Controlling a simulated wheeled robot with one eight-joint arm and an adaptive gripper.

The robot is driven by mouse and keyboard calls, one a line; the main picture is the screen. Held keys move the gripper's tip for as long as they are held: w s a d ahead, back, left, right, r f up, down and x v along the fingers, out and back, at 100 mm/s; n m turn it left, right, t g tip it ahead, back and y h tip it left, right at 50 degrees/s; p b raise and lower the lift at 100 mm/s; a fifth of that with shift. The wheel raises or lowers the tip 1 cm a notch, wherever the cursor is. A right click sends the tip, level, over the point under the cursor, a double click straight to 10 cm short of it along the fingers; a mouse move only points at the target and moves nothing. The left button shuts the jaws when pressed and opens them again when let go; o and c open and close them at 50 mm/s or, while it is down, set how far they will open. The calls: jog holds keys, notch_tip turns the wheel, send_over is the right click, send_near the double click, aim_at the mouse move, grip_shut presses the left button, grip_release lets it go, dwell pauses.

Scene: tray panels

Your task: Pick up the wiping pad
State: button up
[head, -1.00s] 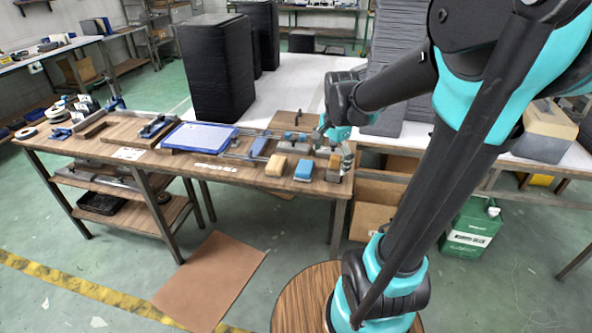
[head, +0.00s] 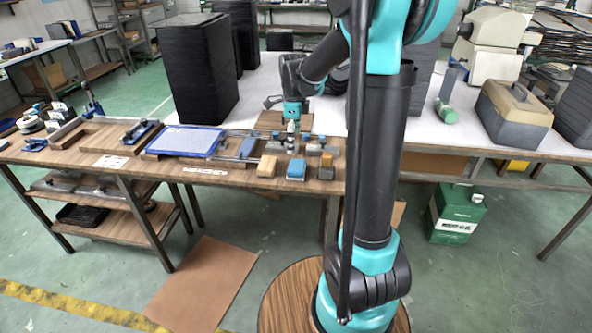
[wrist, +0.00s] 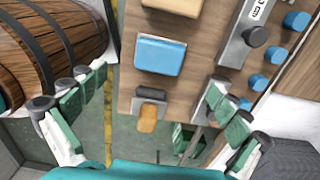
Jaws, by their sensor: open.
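A blue block-shaped pad with a pale base (head: 296,170) lies near the table's front right edge; it also shows in the wrist view (wrist: 160,56). A tan block (head: 266,166) lies to its left, and it shows in the wrist view too (wrist: 172,8). I cannot tell for certain which of the two is the wiping pad. My gripper (head: 291,128) is behind and above them, over the back of the table. In the wrist view my gripper (wrist: 157,90) has its fingers wide apart and nothing between them in its grasp.
A grey block with a brown part (head: 326,165) is right of the blue pad. A blue-framed board (head: 188,141) and metal fixtures lie farther left. A pale bench (head: 430,125) stands behind. A wooden barrel (wrist: 55,40) shows in the wrist view.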

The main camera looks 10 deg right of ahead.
aim_at(296, 165)
notch_tip(296, 165, down, 5)
jog(key=shift+f, duration=0.15)
jog(key=shift+s+d+f, duration=0.1)
jog(key=shift+d+f, duration=0.1)
jog(key=shift+f, duration=1.1)
jog(key=shift+d+f, duration=0.2)
jog(key=shift+f, duration=1.1)
jog(key=shift+c, duration=0.2)
jog(key=c, duration=1.3)
jog(key=shift+r, duration=0.1)
notch_tip(296, 165, up, 20)
